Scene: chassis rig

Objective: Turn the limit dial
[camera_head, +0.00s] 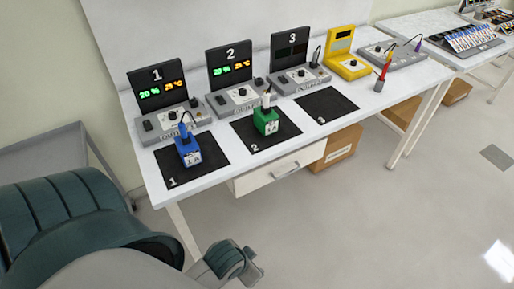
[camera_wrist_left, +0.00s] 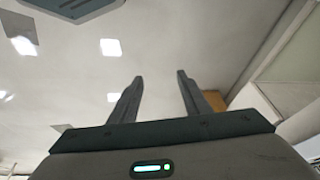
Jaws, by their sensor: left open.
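Three numbered grey units stand in a row on the white table, each with a black knob on its base: unit 1 knob (camera_head: 172,115), unit 2 knob (camera_head: 242,92) and unit 3 knob (camera_head: 301,73). I cannot tell which knob is the limit dial. My left gripper (camera_wrist_left: 160,76) is open and empty in the left wrist view, its two dark fingers apart. In the head view part of my left arm's end shows low in front of the table, well away from the knobs. My right gripper is out of view.
Mat 3 (camera_head: 326,105) is bare. Red and purple probes are by a grey box (camera_head: 396,54). A drawer (camera_head: 283,172) and cardboard boxes are below.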

